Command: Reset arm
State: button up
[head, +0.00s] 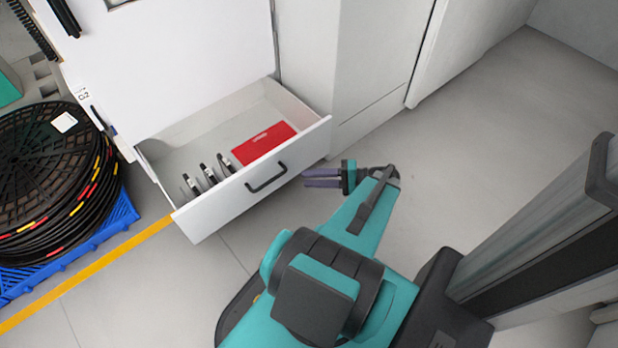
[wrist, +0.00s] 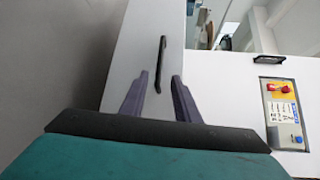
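My gripper (head: 308,178) is in front of the pulled-out drawer (head: 215,212), just to the right of its black handle (head: 267,179) in the head view. In the wrist view my gripper (wrist: 160,78) shows two purple-grey fingers standing apart with nothing between them. The drawer's handle (wrist: 162,60) shows beyond the fingertips, apart from them. My arm is teal and reaches in from the bottom of the head view, bent at several joints.
The open drawer holds a red box (head: 264,143) and several upright dark tools. Black reels (head: 50,170) sit on a blue pallet (head: 118,218) at left, behind a yellow floor line (head: 85,272). A control panel (wrist: 284,112) is at right in the wrist view. Floor at upper right is clear.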

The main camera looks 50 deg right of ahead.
jog(key=shift+w+r, duration=0.1)
dwell(0.4)
jog(key=w+a+r+n+g+y+p, duration=0.4)
jog(key=w+a+r+p, duration=0.25)
jog(key=w+a, duration=0.4)
jog(key=a+r+n+g+y+p, duration=0.1)
jog(key=a+r+n+g+p, duration=0.2)
jog(key=a, duration=0.6)
jog(key=a+r+n+g+y+p, duration=0.1)
jog(key=a+g+p, duration=0.35)
jog(key=a, duration=0.45)
jog(key=s+a+r+n+g+h+p, duration=0.1)
jog(key=s+a+n+g+h+p, duration=0.15)
jog(key=s+a+g+p, duration=0.3)
jog(key=s+a+n+g+h+p, duration=0.25)
jog(key=s+a+p, duration=0.3)
jog(key=a, duration=0.35)
jog(key=s+d+n+g+h+p, duration=0.1)
jog(key=s+d+g+h+p, duration=0.1)
jog(key=s+h+p, duration=0.3)
jog(key=w+d+f+t+h+b, duration=0.1)
jog(key=w+d+f+t+h, duration=0.1)
jog(key=d, duration=0.4)
jog(key=w+f+h, duration=0.1)
jog(key=h, duration=0.1)
jog(key=shift+d+m+h, duration=0.2)
jog(key=shift+m+h, duration=0.1)
jog(key=shift+m, duration=0.1)
